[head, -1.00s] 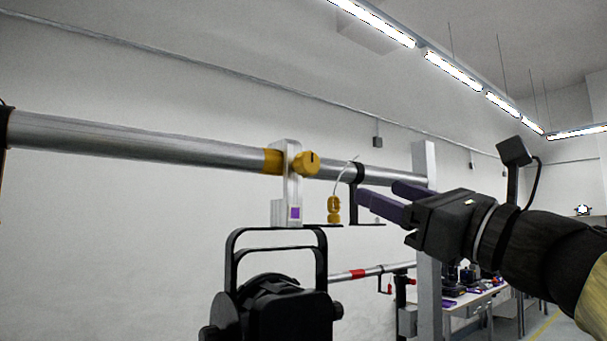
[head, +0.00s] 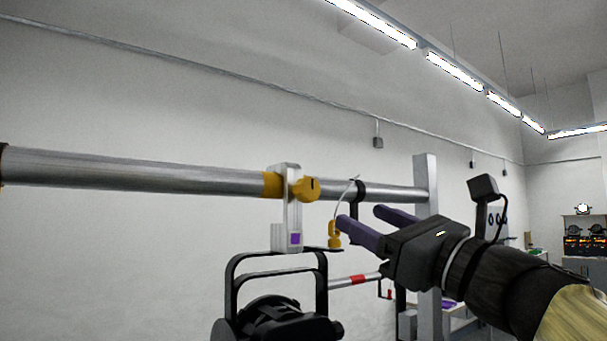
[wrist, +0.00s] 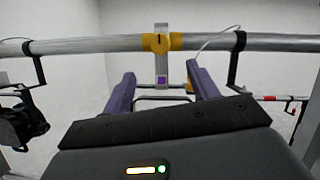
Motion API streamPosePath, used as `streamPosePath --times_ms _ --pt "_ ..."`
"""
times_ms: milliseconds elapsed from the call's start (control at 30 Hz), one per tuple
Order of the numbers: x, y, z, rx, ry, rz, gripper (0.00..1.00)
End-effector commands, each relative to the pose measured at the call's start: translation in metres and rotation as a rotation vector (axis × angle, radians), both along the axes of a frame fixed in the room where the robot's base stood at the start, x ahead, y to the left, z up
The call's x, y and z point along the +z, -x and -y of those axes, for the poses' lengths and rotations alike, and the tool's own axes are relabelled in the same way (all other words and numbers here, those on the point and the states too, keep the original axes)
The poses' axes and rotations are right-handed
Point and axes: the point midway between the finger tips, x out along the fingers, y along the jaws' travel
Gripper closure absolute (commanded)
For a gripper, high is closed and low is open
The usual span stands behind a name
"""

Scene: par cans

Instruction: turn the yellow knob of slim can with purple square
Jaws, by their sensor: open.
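The slim can (head: 275,318) hangs below a horizontal silver pipe by a pale clamp (head: 291,215) bearing a purple square (head: 295,239). The yellow knob (head: 307,188) sticks out from the clamp at pipe height, with a dark mark on its face. In the wrist view the yellow knob (wrist: 159,42) and purple square (wrist: 161,79) sit between and beyond my fingers. My gripper (head: 360,220) is open and empty, to the right of the knob and slightly lower, apart from it. The can's lower body is cut off in the head view.
The pipe (head: 130,170) runs across to a grey upright post (head: 427,190). A black hook clamp (head: 358,198) and a small yellow piece (head: 334,233) with a thin pale cable sit close to my fingers. Another dark lamp (wrist: 20,122) hangs at left in the wrist view. A lower pipe (head: 350,281) has a red band.

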Motion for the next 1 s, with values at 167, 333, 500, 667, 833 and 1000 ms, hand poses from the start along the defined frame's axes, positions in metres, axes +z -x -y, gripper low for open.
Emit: streamPosePath --times_ms 167,333,500,667,833,1000 --pt "0.008 -0.006 -0.005 0.003 -0.002 -0.001 0.41" --pt "0.011 -0.011 -0.009 0.001 -0.002 -0.002 0.41" --pt "0.013 -0.016 -0.015 0.001 0.000 -0.004 0.41" --pt "0.022 -0.037 -0.032 0.001 0.001 -0.005 0.41" --pt "0.034 -0.058 -0.050 0.002 -0.001 -0.005 0.41" --pt "0.045 -0.079 -0.068 0.001 0.000 -0.004 0.41"
